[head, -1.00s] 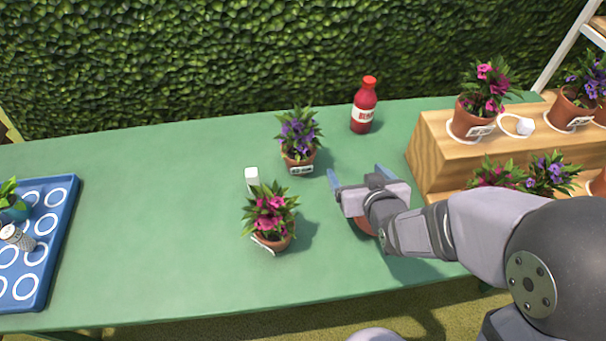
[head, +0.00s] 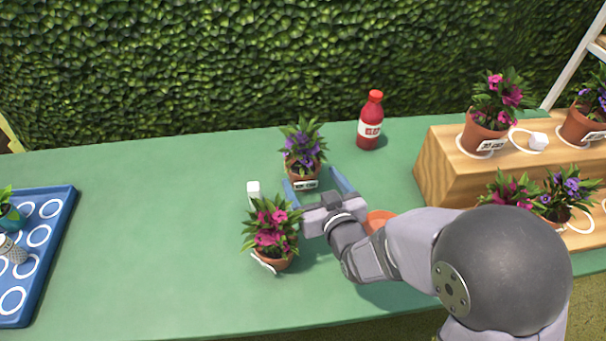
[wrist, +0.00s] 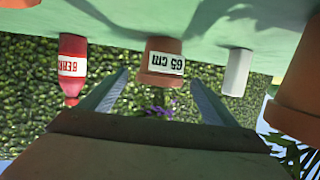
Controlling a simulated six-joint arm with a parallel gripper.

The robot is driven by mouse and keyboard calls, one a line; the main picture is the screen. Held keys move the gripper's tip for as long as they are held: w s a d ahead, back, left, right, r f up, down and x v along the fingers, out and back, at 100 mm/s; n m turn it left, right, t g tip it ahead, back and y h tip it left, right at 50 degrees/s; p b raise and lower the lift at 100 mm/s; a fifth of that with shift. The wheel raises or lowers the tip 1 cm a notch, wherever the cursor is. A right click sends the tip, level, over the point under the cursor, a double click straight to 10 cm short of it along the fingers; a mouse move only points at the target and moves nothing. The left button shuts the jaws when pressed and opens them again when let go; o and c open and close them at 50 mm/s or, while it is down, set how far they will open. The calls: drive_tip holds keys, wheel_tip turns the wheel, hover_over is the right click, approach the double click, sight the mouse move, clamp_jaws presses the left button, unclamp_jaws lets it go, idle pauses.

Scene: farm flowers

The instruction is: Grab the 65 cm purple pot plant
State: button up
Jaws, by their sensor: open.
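The purple pot plant (head: 303,157) stands upright on the green table, in a terracotta pot with a white label. In the wrist view, which is upside down, its pot (wrist: 160,62) carries a label reading 65 cm, and its purple flowers are mostly hidden behind my gripper body. My gripper (head: 318,186) is open and empty, just in front of the plant. In the wrist view the pot lies beyond and between the two fingertips (wrist: 160,78), apart from both.
A pink pot plant (head: 271,234) stands close to the left of my gripper. A small white block (head: 253,189) and a red bottle (head: 370,121) flank the purple plant. A wooden step stand (head: 445,160) holds potted plants. A blue tray (head: 62,214) lies left; the table between is clear.

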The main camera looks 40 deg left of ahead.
drive_tip(key=shift+p+x, duration=0.3)
drive_tip(key=shift+x, duration=2.25)
drive_tip(key=shift+f, duration=0.15)
drive_tip(key=c, duration=1.2)
drive_tip(key=shift+r, duration=0.2)
wheel_tip(320, 180, up, 10)
drive_tip(key=shift+f, duration=0.1)
